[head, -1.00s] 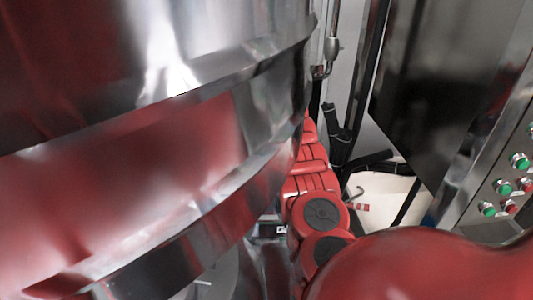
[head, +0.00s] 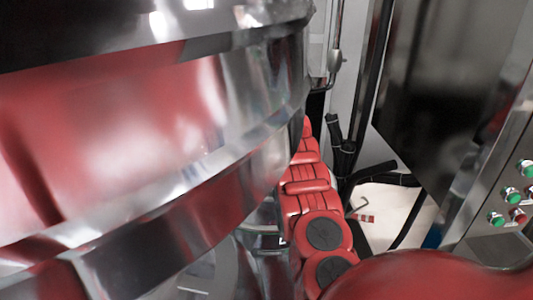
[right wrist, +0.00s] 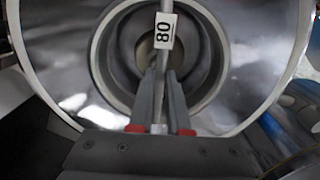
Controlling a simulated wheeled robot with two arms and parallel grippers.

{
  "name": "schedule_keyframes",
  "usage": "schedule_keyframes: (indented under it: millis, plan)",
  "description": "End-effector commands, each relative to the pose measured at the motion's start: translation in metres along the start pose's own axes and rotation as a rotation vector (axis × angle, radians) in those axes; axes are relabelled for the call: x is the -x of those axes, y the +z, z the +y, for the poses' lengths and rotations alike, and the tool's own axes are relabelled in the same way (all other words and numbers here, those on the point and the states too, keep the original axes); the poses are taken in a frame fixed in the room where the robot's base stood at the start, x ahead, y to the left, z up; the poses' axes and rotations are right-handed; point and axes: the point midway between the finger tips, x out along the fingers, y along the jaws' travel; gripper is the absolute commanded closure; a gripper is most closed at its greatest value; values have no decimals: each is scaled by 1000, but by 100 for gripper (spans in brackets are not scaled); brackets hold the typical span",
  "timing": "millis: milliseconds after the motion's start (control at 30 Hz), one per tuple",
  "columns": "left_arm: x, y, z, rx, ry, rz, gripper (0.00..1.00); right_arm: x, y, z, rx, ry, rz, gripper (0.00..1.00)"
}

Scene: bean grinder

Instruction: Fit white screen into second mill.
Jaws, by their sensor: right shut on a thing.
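In the right wrist view my right gripper (right wrist: 160,92) reaches up from the bottom, its two grey fingers close together. The bar stands in front of a round, shiny metal opening (right wrist: 212,62) with a wide outer rim. I cannot tell whether the bar and the rim are one piece, and no white screen face is clear. In the head view a huge shiny metal drum (head: 230,130) fills the left and hides both grippers. The mills cannot be told apart.
A steel control panel (head: 478,247) with green and red buttons stands at the right, below a dark glossy panel (head: 430,90). Black hoses (head: 345,150) hang behind, above a pale surface (head: 385,210). The gap between drum and panel is narrow.

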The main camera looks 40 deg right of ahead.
Motion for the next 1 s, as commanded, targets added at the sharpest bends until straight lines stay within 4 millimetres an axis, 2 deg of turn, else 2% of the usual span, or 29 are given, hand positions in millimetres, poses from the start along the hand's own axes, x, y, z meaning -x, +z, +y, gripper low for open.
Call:
schedule_keyframes:
  millis: [333, 367, 500, 567, 867, 1000]
  plan:
    - [11, 2, 1, 0, 0, 0, 55, -14, 2, 0, -1, -4, -11, 100]
    - [11, 2, 0, 0, 0, 0, 55, -14, 3, 0, -1, -4, -11, 82]
    - [10, 2, 0, 0, 0, 0, 55, -12, 2, 0, -1, -3, -9, 57]
    - [10, 2, 0, 0, 0, 0, 55, -12, 2, 0, -1, -3, -8, 49]
    - [9, 2, 0, 0, 0, 0, 55, -10, 1, 0, 0, -2, -6, 49]
    - [4, 1, 0, 0, 0, 0, 55, -1, 2, -1, -1, -2, -6, 49]
